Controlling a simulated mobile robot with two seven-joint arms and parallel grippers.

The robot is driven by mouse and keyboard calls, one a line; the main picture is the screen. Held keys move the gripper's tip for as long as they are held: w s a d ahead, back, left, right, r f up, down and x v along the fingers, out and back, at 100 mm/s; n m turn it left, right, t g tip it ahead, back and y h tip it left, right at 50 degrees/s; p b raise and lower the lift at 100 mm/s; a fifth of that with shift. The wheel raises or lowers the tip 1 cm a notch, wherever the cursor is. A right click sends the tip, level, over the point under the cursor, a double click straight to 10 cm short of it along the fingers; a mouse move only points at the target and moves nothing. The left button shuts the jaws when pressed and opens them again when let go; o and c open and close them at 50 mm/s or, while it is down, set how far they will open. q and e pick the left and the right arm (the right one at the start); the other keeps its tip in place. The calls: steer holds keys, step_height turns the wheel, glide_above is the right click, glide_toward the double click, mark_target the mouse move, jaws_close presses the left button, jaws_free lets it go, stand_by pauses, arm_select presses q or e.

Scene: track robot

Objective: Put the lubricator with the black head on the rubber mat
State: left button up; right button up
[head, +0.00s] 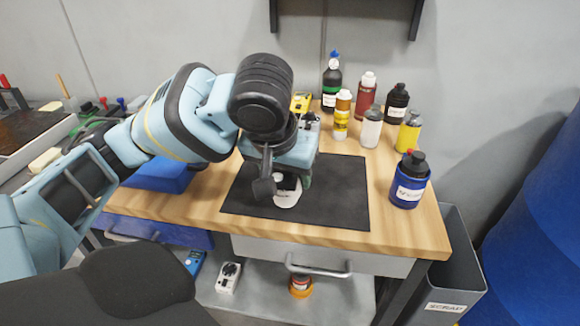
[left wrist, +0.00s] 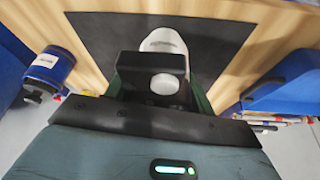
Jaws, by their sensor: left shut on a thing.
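The black rubber mat (head: 340,195) lies flat on the wooden workbench; it also shows in the left wrist view (left wrist: 95,35). My left gripper (head: 282,180) points down over the mat and is shut on a white lubricator (head: 286,199). Dark parts show just above its white body, but the gripper covers most of its head. In the left wrist view the white body (left wrist: 163,40) shows beyond the dark fingers, over the mat. I cannot tell whether its base touches the mat. My right gripper is not in view.
Several bottles, including a yellow one (head: 408,132) and a white one (head: 371,128), stand behind the mat. A blue bin (head: 160,172) is at the left. The mat's right part is clear.

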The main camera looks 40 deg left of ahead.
arm_select(q)
steer(key=w+a+f, duration=0.1)
steer(key=w+a, duration=0.1)
steer(key=w+a+f+b, duration=0.1)
steer(key=w+a+f, duration=0.1)
steer(key=w+a+f+b, duration=0.1)
steer(key=w+a, duration=0.1)
steer(key=w, duration=0.1)
steer(key=shift+a+f, duration=0.1)
steer(key=shift+f, duration=0.1)
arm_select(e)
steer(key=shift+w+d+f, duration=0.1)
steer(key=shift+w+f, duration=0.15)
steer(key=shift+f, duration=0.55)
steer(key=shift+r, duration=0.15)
arm_select(q)
steer(key=o, duration=1.1)
steer(key=shift+f, duration=0.1)
steer(key=shift+c, duration=0.2)
